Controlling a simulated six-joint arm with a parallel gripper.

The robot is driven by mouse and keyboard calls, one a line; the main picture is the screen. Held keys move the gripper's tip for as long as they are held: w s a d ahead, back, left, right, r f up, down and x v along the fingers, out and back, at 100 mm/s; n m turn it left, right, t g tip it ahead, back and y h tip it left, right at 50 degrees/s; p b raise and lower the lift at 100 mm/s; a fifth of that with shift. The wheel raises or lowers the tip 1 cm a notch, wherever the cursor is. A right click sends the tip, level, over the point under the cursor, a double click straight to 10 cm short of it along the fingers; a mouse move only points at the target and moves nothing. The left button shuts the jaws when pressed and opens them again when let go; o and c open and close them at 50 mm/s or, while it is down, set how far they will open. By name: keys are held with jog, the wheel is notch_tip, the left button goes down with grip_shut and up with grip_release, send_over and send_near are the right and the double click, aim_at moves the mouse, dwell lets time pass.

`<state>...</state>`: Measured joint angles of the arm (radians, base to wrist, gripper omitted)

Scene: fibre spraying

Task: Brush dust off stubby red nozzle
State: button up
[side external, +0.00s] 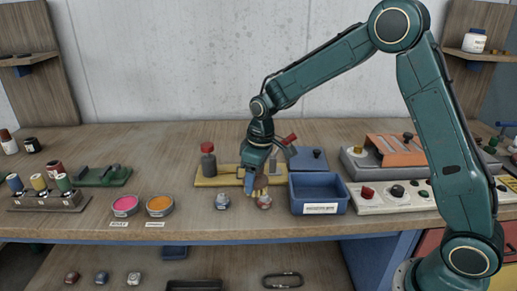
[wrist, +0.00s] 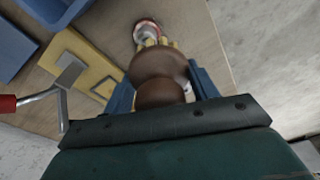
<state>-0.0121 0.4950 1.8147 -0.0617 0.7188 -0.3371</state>
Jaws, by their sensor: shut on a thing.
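My gripper (side external: 256,181) points down over the front of the table, with its blue fingers closed around a brush. In the wrist view the brush (wrist: 158,68) has a rounded brown handle between the fingers (wrist: 162,80) and pale yellow bristles at its far end. The stubby red nozzle (side external: 264,202) stands on the table just below the brush. It also shows in the wrist view (wrist: 146,26) as a reddish rim with a pale top, right at the bristle tips. The bristles overlap its near edge; I cannot tell whether they touch. Dust is too small to make out.
A grey-blue nozzle (side external: 222,201) stands close left. A blue bin (side external: 320,207) is close right. A red-handled tool (wrist: 62,88) shows beside my gripper. Pink (side external: 125,205) and orange (side external: 159,205) dishes sit farther left.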

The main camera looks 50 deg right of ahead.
jog(key=shift+f, duration=1)
dwell(0.4)
jog(key=shift+d, duration=0.1)
jog(key=shift+s+d+r, duration=0.15)
jog(key=shift+s+d, duration=1.45)
jog(key=shift+d, duration=0.2)
jog(key=shift+f, duration=0.2)
jog(key=shift+a, duration=0.1)
jog(key=shift+w+a+r, duration=0.1)
jog(key=shift+w+a, duration=1.5)
jog(key=shift+a, duration=0.2)
jog(key=shift+r, duration=0.1)
